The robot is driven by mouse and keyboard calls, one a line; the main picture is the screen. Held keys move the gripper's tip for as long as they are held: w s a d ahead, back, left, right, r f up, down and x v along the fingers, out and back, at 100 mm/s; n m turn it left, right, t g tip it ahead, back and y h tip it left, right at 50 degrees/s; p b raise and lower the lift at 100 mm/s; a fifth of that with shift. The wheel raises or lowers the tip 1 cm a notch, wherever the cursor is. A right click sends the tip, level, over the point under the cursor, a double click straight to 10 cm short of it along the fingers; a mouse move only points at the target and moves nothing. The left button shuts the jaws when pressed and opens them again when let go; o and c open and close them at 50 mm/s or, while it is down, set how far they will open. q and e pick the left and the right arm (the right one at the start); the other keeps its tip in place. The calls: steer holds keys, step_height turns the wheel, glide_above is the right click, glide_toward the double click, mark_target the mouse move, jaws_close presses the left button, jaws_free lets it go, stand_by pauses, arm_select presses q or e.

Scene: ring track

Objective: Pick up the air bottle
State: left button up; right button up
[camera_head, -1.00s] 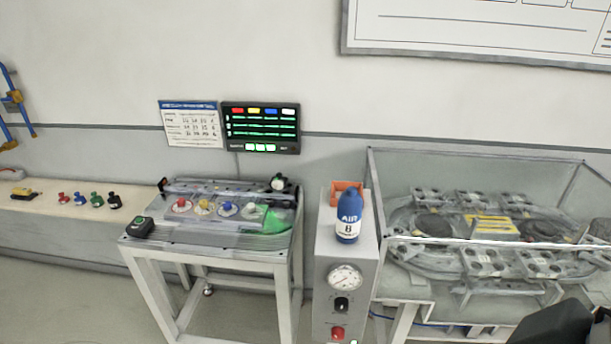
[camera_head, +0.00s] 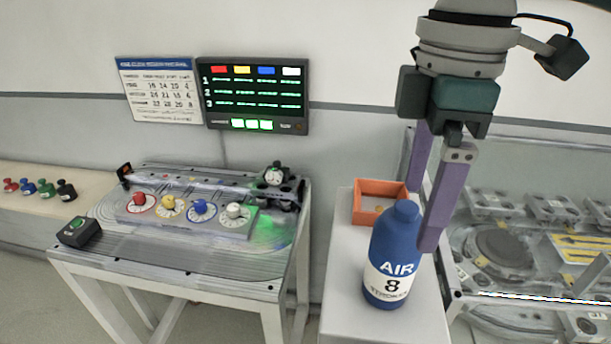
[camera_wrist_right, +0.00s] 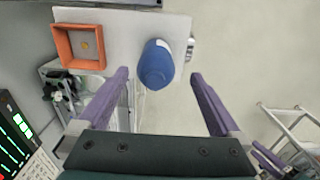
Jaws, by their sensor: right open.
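The blue air bottle (camera_head: 394,250), with a white band marked AIR 8, stands upright on top of the grey cabinet (camera_head: 345,300). My right gripper (camera_head: 424,240) hangs from above at the upper right, its purple fingers pointing down. One fingertip overlaps the bottle's right edge in the head view; contact cannot be told. In the right wrist view the bottle (camera_wrist_right: 156,65) lies beyond and between the two spread fingertips (camera_wrist_right: 160,75), nearer the left one. The right gripper is open and empty.
An orange open tray (camera_head: 380,188) sits behind the bottle on the cabinet. A table with coloured knobs (camera_head: 185,290) stands left. A clear-walled ring track (camera_head: 520,250) is close at right. A lit display (camera_head: 254,95) hangs on the wall.

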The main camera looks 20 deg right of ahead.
mark_target(400, 232)
steer(key=shift+w+a+f+p, duration=0.15)
steer(key=shift+f+p, duration=0.1)
steer(key=shift+f, duration=0.8)
steer(key=shift+w+a+f+p, duration=0.1)
steer(key=shift+w+f+p, duration=0.15)
steer(key=shift+f, duration=0.75)
steer(key=shift+w+a+f+p, duration=0.1)
steer(key=shift+f+p, duration=0.2)
steer(key=shift+f, duration=0.75)
jaws_close()
